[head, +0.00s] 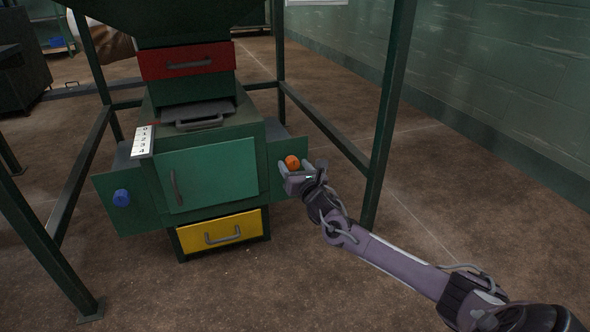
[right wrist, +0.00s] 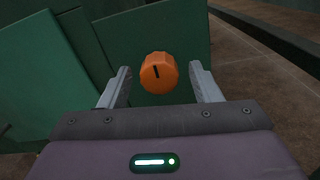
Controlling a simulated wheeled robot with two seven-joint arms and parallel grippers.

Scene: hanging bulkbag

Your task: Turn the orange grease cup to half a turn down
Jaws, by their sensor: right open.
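The orange grease cup (head: 292,161) is a faceted knob on the green side plate at the right of the machine. In the right wrist view the cup (right wrist: 158,73) shows a dark mark line on its face, close to upright and tilted slightly. My right gripper (head: 294,172) is at the cup. In the right wrist view its two fingers (right wrist: 160,88) are spread, one on each side of the cup, with a visible gap on both sides. My left gripper is not in view.
A blue knob (head: 121,198) sits on the left side plate. The green cabinet door (head: 208,175), the red drawer (head: 186,61) and the yellow drawer (head: 222,231) face me. A number card (head: 142,141) stands at upper left. A green frame post (head: 388,110) rises right of the cup.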

